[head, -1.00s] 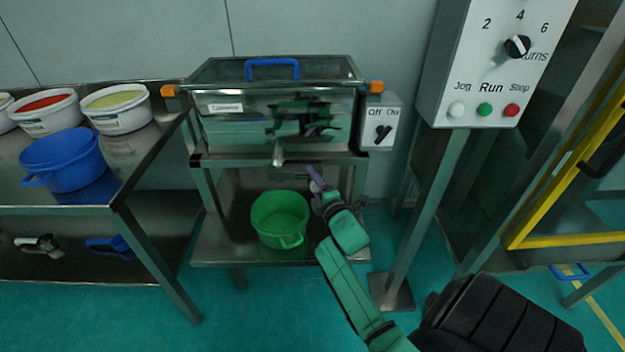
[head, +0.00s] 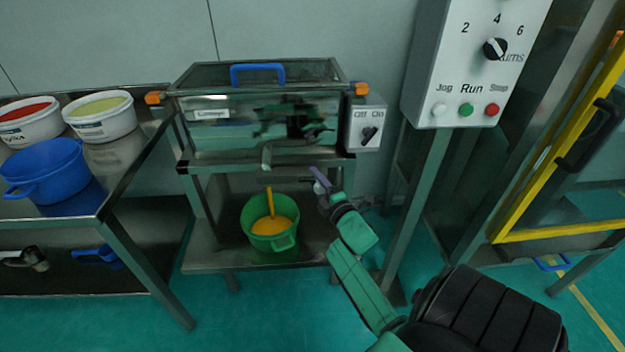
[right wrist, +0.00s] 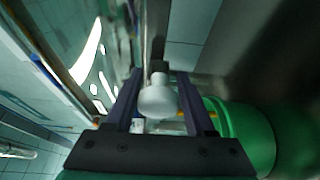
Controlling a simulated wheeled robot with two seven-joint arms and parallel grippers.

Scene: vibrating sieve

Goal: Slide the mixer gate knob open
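The mixer (head: 260,118) is a steel trough with a glossy front and a blue lid handle. A bent outlet (head: 267,156) hangs under its front. A yellow stream falls into the green bucket (head: 255,222), where yellow material lies. My right gripper (head: 320,181) is right of the outlet, below the mixer's front edge. In the right wrist view, the pale rounded knob (right wrist: 158,98) sits between the two dark fingers (right wrist: 158,85). The fingers stand apart with narrow gaps beside the knob; firm contact cannot be made out. My left gripper is out of view.
A steel table (head: 122,168) at the left carries white tubs (head: 101,117) and a blue bucket (head: 45,170). A control box (head: 478,70) on a post stands at the right. A yellow-framed machine (head: 560,231) stands farther right.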

